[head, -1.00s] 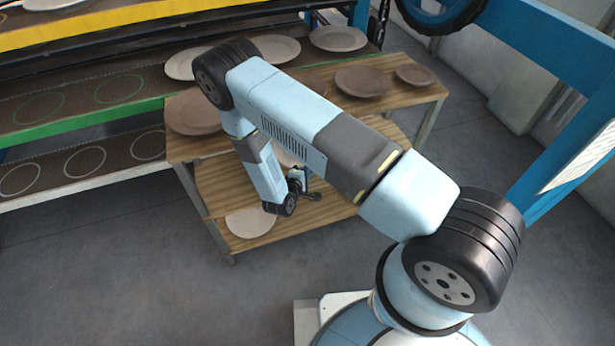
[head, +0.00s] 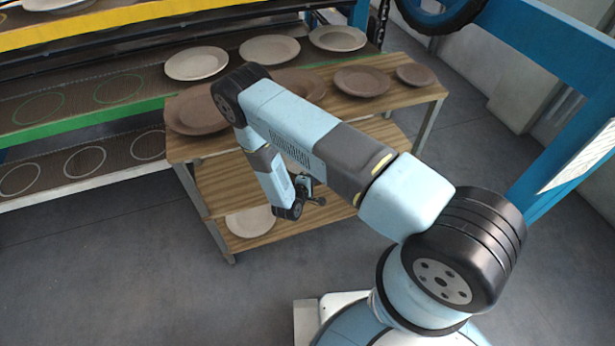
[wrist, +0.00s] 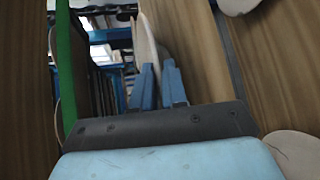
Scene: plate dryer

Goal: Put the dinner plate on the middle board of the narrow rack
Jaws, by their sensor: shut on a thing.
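My gripper (wrist: 160,75) is shut on a pale plate, the dinner plate (wrist: 147,42), which shows nearly edge-on between the blue fingers in the wrist view. In the head view my arm hides the fingers and most or all of this plate. The narrow rack is the wooden stand; its middle board (head: 222,186) lies under the top board (head: 408,98), and my wrist is at its front. In the wrist view a wooden board (wrist: 190,50) runs close along the right of the plate. I cannot tell whether they touch.
Brown plates (head: 362,82) stand on the top board. A pale plate (head: 250,221) lies on the lowest board (head: 285,229). The wide rack with a green edge (head: 90,124) and ring marks stands left, with pale plates (head: 196,63) behind. Floor in front is clear.

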